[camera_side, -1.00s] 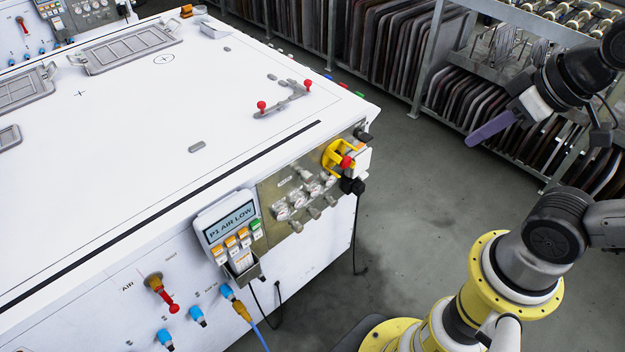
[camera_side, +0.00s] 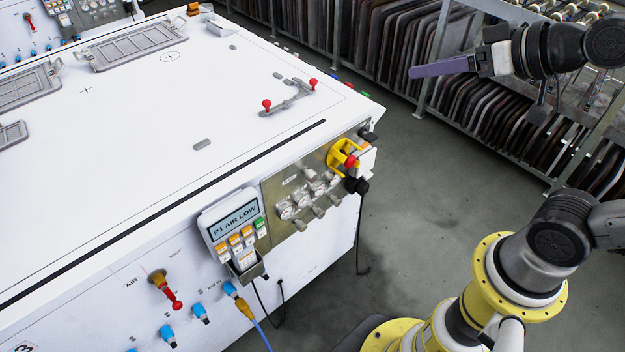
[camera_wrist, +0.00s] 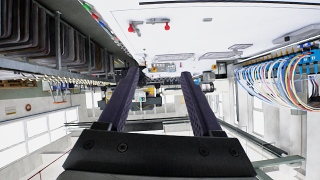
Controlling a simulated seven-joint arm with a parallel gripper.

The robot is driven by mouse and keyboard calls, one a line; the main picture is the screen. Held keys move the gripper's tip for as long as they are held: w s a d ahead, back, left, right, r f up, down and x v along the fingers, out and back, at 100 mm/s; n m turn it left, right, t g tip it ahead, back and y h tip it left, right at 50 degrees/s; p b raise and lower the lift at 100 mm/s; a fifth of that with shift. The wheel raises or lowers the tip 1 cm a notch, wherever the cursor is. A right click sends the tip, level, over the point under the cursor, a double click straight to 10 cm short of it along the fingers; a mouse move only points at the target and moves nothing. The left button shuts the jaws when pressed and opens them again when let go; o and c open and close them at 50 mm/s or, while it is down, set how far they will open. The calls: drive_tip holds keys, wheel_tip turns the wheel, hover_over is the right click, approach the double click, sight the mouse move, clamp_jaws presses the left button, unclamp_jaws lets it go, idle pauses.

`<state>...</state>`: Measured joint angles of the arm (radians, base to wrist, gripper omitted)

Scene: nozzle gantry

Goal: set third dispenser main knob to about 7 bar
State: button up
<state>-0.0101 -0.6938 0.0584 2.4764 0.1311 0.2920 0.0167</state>
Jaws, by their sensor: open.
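A metal panel (camera_side: 273,196) with a row of small round gauges and knobs (camera_side: 308,198) is on the side of the white table. The gauges are too small to read, and I cannot tell which knob is the third dispenser's main knob. My gripper (camera_side: 412,72), with purple-grey fingers, is in the air at upper right, well apart from the panel.
A yellow guard with a red button (camera_side: 345,157) is at the panel's right end. A display (camera_side: 234,220) reading "P1 AIR LOW" is at its left. A red-handled air valve (camera_side: 165,289) is farther left. A rack of screens (camera_side: 390,45) stands behind. Floor between arm and table is clear.

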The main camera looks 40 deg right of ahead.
drive_tip(key=w+m+t, duration=0.2)
drive_tip(key=w+t, duration=0.1)
drive_tip(key=w, duration=0.8)
drive_tip(key=n+g+h, duration=0.1)
drive_tip(key=n+h, duration=0.1)
drive_tip(key=n, duration=0.3)
approach(314, 177)
drive_tip(key=x, duration=0.9)
drive_tip(key=shift+w+d+f, duration=0.1)
drive_tip(key=shift+w+f, duration=0.15)
drive_tip(key=shift+w, duration=0.05)
clamp_jaws()
